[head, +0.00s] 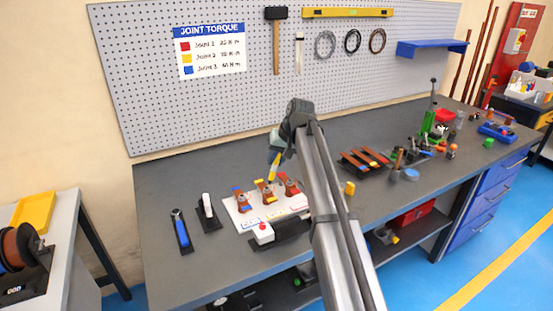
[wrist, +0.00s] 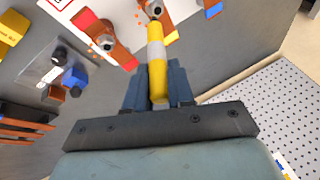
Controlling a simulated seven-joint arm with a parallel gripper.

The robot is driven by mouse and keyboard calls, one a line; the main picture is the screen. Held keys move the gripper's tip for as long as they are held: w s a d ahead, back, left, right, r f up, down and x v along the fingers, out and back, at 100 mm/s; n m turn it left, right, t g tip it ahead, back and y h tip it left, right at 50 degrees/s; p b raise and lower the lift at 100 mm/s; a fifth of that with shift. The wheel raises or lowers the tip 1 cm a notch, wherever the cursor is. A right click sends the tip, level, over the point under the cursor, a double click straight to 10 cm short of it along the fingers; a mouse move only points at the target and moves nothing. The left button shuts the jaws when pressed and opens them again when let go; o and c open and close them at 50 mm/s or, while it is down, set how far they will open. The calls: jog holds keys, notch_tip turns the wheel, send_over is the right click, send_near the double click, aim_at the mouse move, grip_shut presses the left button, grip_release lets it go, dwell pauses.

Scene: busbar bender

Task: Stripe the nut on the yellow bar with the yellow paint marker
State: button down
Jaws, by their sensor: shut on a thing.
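My gripper (wrist: 155,85) is shut on the yellow paint marker (wrist: 158,72), which has a pale band around its middle. In the head view the marker (head: 273,168) tilts down from my gripper (head: 279,150) toward the middle of three copper bars on a white board (head: 236,222). That middle yellow-marked bar (head: 261,184) carries a nut (head: 268,199). In the wrist view the marker's far end lies over or right beside the middle nut (wrist: 153,8). I cannot tell whether the tip touches it, or whether the nut has a stripe.
The blue-marked bar (head: 239,207) stands left and the red-marked bar (head: 290,189) right of the middle one. A red button on a white box (head: 263,234) is at the board's front. A rack with copper bars (head: 362,161) lies to the right.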

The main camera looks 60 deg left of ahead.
jog(key=shift+f, duration=0.3)
dwell(0.6)
jog(key=shift+s, duration=0.9)
dwell(3.3)
jog(key=shift+r, duration=3)
